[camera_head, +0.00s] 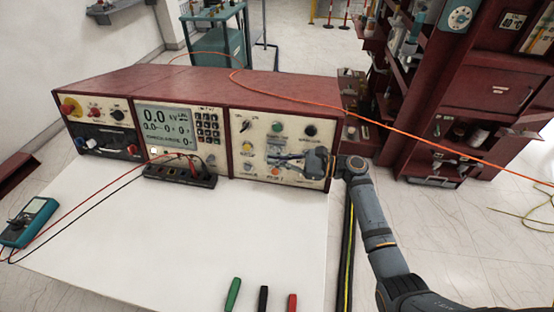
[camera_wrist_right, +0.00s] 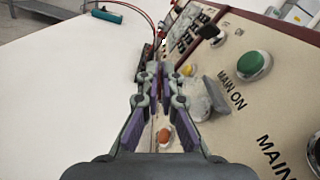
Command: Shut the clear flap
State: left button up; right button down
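The clear flap (camera_wrist_right: 199,97) shows in the right wrist view as a greyish, see-through piece on the cream control panel, just right of my right fingers. It appears to stand out from the panel, but its exact angle is hard to tell. My left gripper is not in view.
An orange button (camera_wrist_right: 165,134) and a green button (camera_wrist_right: 253,65) are on the panel near the gripper. A black terminal strip (camera_head: 180,175) with leads stands on the white tabletop (camera_head: 130,235). Screwdriver handles (camera_head: 263,298) lie at the front. An orange cable (camera_head: 400,132) crosses the console.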

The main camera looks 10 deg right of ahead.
jog(key=c, duration=1.6)
grip_release()
jog(key=shift+o, duration=0.2)
jog(key=v, duration=1.2)
